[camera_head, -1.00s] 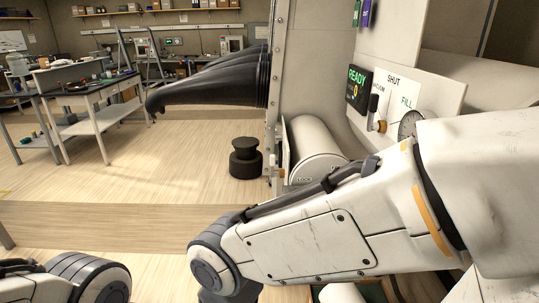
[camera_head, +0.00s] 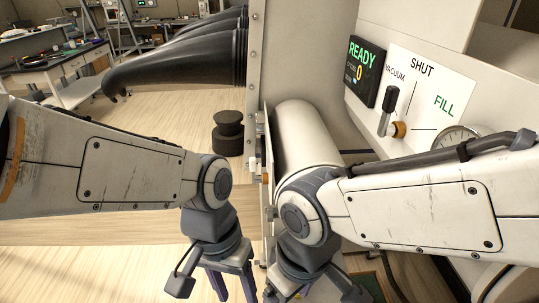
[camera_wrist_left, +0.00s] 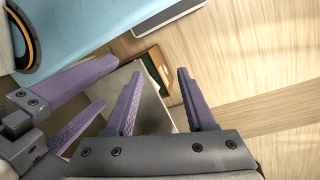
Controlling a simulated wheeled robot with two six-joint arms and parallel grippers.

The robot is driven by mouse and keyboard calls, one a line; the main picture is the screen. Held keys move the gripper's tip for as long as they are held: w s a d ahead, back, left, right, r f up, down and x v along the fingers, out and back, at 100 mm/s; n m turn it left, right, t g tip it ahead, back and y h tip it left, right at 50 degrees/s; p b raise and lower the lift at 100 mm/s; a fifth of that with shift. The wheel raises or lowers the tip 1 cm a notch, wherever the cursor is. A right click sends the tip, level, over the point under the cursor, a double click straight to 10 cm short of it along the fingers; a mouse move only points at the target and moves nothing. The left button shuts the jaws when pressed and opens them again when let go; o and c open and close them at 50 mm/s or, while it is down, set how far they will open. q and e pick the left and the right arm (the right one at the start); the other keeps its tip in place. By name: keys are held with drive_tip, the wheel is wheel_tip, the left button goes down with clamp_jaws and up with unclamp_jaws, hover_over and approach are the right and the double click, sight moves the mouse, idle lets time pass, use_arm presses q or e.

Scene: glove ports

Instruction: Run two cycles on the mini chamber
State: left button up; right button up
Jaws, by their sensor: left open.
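The white mini chamber cylinder (camera_head: 306,135) lies beside the upright wall, its near end hidden behind my right arm. On the white panel (camera_head: 440,75), marked VACUUM, SHUT and FILL, a black lever handle (camera_head: 390,98) points upward from a brass pivot. The display (camera_head: 364,73) reads READY with a 0. A round gauge (camera_head: 455,140) is partly covered by my right arm. My left gripper (camera_head: 232,288) is open and empty, pointing down left of the chamber; its fingers (camera_wrist_left: 160,92) show apart. My right gripper (camera_head: 325,290) hangs below the chamber, fingers apart, touching nothing visible.
Black gloves (camera_head: 175,60) stick out leftward from the wall (camera_head: 254,70). A black stacked round object (camera_head: 228,132) stands on the floor. A workbench (camera_head: 55,65) is at the back left. A green-lined wooden-edged tray (camera_wrist_left: 152,75) lies below the grippers.

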use_arm(q)
drive_tip(key=w+r+n+g+h+p, duration=0.2)
drive_tip(key=w+n+p, duration=0.1)
drive_tip(key=w+n, duration=0.3)
drive_tip(key=n+t+h+p, duration=0.4)
drive_tip(key=n+h+p, duration=0.1)
drive_tip(key=n+h, duration=1.05)
approach(253, 170)
drive_tip(key=shift+n+y, duration=0.35)
drive_tip(key=shift+y, duration=0.1)
drive_tip(key=d+p, duration=0.1)
drive_tip(key=d, duration=0.2)
drive_tip(key=d+p, duration=0.1)
drive_tip(key=d, duration=0.2)
drive_tip(key=w+d+r+p, duration=0.1)
drive_tip(key=d, duration=0.3)
drive_tip(key=shift+r+p, duration=0.1)
drive_tip(key=shift+p, duration=0.25)
drive_tip(key=shift+d, duration=0.1)
drive_tip(key=shift+w, duration=0.1)
clamp_jaws()
